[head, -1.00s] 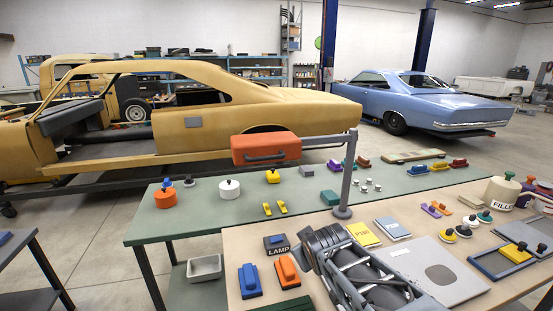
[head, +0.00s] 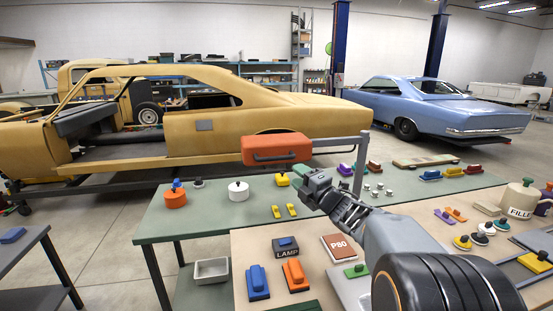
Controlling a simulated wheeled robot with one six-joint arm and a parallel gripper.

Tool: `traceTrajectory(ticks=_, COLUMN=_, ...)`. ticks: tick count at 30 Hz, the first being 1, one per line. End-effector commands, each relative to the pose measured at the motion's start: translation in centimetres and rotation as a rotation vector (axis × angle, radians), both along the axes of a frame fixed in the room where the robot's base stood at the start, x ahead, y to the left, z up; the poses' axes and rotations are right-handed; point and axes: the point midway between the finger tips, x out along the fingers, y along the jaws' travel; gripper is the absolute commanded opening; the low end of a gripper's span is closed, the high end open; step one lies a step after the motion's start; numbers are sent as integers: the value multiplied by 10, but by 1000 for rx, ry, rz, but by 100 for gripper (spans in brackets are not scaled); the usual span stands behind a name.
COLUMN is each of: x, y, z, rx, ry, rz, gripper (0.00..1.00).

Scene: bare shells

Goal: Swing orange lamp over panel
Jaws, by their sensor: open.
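The orange lamp head (head: 276,150), with a dark handle along its front, hangs from a horizontal grey arm. That arm joins an upright grey post (head: 361,170) to its right. The lamp head points left, over the green bench in the picture. My gripper (head: 305,185) is open and empty, just below and right of the lamp head, apart from it in the picture. The panel with the dark oval patch is hidden behind my arm. The post's foot is hidden too.
A dark block marked LAMP (head: 287,246), a blue clamp (head: 257,282), an orange clamp (head: 294,275) and a P80 pad (head: 338,248) lie on the tan table.

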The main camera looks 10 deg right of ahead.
Motion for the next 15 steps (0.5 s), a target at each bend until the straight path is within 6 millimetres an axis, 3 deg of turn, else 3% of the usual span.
traceTrajectory(ticks=9, x=57, y=25, z=13, rx=4, ry=3, rz=2, gripper=41)
traceTrajectory(ticks=15, x=84, y=36, z=18, rx=3, ry=2, rz=-1, gripper=41)
